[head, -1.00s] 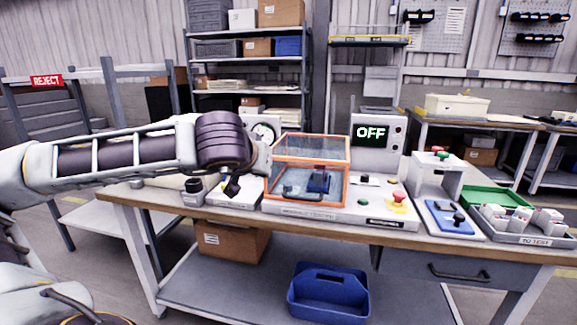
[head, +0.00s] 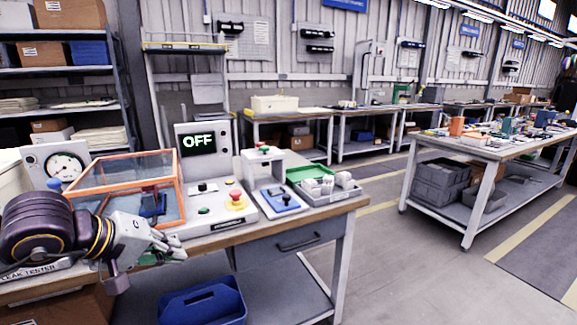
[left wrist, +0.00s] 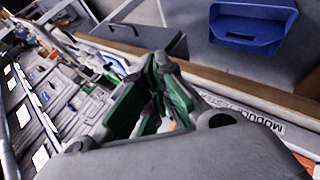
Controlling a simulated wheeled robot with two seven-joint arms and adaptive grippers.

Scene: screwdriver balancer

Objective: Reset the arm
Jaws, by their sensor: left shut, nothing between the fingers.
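My left gripper (head: 168,250) is at the lower left of the head view, in front of the orange-framed clear box (head: 125,185) and over the bench's front edge. Its dark upper arm segment covers part of the bench's left end. In the left wrist view, the gripper's fingers with green pads (left wrist: 156,72) are closed together with nothing held between them. My right gripper is not in view.
The bench (head: 340,203) also carries a display reading OFF (head: 197,145), a red button (head: 236,196), a small press (head: 262,158) and a green tray (head: 312,173). A blue tote (head: 205,303) sits on the lower shelf. Open floor (head: 400,270) lies to the right.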

